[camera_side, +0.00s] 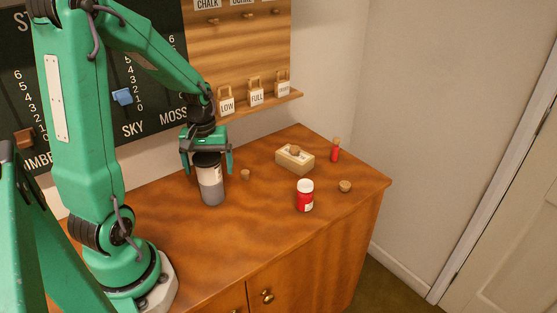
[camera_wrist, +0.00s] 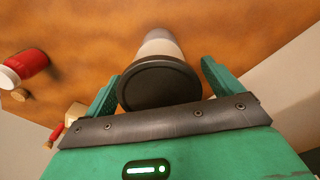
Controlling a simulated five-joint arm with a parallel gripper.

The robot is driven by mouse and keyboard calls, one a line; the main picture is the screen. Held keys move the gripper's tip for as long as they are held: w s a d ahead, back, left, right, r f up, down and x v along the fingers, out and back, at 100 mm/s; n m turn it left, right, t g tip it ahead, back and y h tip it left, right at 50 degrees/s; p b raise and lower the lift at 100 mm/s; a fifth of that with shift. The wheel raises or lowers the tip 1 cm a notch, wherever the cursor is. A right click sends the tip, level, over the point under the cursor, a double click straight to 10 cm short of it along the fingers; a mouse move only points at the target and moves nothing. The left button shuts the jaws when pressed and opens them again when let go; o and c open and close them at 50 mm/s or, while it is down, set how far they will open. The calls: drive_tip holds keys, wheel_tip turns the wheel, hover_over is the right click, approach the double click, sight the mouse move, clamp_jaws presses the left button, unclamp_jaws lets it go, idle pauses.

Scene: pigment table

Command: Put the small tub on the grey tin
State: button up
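A small white tub (camera_side: 210,174) with a dark lid and a label sits upright in line on top of the grey tin (camera_side: 213,193), which stands on the wooden top. I see no gap between them. In the wrist view the tub's dark lid (camera_wrist: 160,84) fills the middle, and the grey tin (camera_wrist: 159,33) shows narrowly beyond it. My gripper (camera_side: 208,172) is around the tub from above, one finger on each side. Its fingers (camera_wrist: 160,70) stand apart from the tub's body, with room visible on both sides in the side view.
A cork (camera_side: 245,175) lies close right of the tin. Farther right are a wooden block (camera_side: 295,160), a red jar with a white lid (camera_side: 305,197), a red vial (camera_side: 335,151) and another cork (camera_side: 345,186). The board and wall stand behind. The front of the top is clear.

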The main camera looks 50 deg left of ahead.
sight(209, 158)
drive_tip(key=shift+r, duration=0.15)
wheel_tip(209, 158, up, 12)
idle(0.8)
idle(0.5)
drive_tip(key=s+d+r+m+t, duration=0.1)
drive_tip(key=s+d+m+t, duration=0.1)
drive_tip(key=d+m, duration=0.3)
drive_tip(key=s+d+r+m+t, duration=0.2)
drive_tip(key=d+m, duration=0.3)
drive_tip(key=d, duration=0.6)
drive_tip(key=shift+s+d+r+m+t, duration=0.35)
drive_tip(key=shift+s+t, duration=0.25)
drive_tip(key=shift+t, duration=0.2)
